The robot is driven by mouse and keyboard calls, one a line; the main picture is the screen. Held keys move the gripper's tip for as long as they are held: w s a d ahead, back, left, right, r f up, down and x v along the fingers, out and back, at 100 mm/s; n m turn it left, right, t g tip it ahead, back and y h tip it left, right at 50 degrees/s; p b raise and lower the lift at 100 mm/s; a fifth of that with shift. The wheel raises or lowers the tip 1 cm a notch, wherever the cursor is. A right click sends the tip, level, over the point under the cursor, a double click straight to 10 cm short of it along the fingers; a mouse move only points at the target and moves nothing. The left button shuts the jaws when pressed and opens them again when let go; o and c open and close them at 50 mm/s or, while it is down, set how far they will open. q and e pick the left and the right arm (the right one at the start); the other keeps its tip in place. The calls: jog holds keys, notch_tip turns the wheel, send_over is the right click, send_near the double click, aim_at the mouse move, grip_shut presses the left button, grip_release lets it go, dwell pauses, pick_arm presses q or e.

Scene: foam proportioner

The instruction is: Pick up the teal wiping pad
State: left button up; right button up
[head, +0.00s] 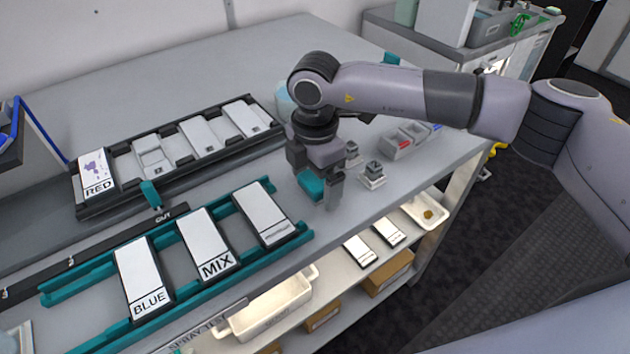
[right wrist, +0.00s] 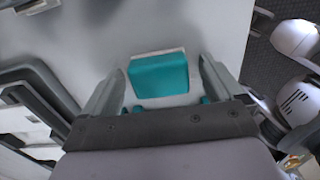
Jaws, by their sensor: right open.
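The teal wiping pad (head: 311,184) lies on the grey table near its front edge, partly hidden by my right gripper in the head view. In the right wrist view the pad (right wrist: 159,75) is a teal block with a pale edge along its far side. My right gripper (head: 322,190) points down over the pad and is open. In the right wrist view its fingers (right wrist: 158,88) stand on either side of the pad, with gaps between; I cannot tell how high they are above the table. My left gripper is not in view.
A teal rack (head: 303,231) with panels marked BLUE and MIX lies left of the gripper. A black rack (head: 88,210) with a RED panel lies behind. Small grey blocks (head: 372,175) stand close right of the gripper. A lower shelf holds white trays (head: 270,309).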

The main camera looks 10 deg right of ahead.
aim_at(315, 179)
jog(key=c, duration=1)
jog(key=shift+r, duration=0.15)
jog(key=shift+c, duration=0.2)
notch_tip(315, 179, up, 20)
jog(key=b, duration=0.2)
jog(key=shift+o, duration=0.4)
